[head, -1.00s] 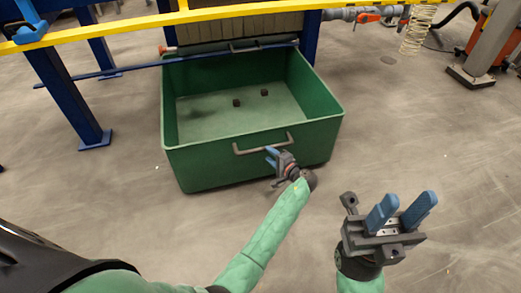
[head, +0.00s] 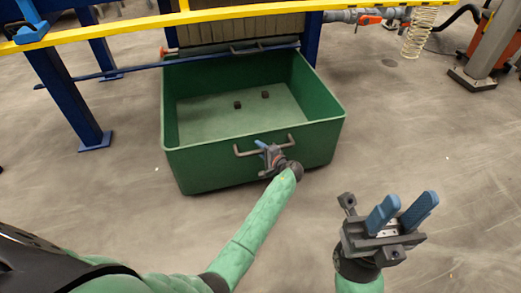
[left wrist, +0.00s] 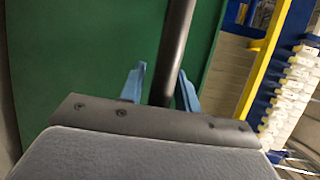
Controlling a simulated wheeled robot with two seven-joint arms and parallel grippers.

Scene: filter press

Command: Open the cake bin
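The green cake bin (head: 215,168) stands on the floor below the filter press, its open top facing up. Two small dark lumps lie on its bottom. A grey bar handle (head: 244,153) is on its front wall. My left gripper (head: 263,148) is at the middle of this handle. In the left wrist view, the handle bar (left wrist: 175,50) passes between the two blue fingers of my left gripper (left wrist: 160,90), with a gap on the left finger's side; the fingers look open. My right gripper (head: 404,212) is open and empty, in front and right of the bin.
A yellow rail (head: 240,11) crosses above the back of the bin. A blue press leg (head: 75,100) stands at left. An orange machine (head: 491,35) stands at far right. The floor in front and right of the bin is clear.

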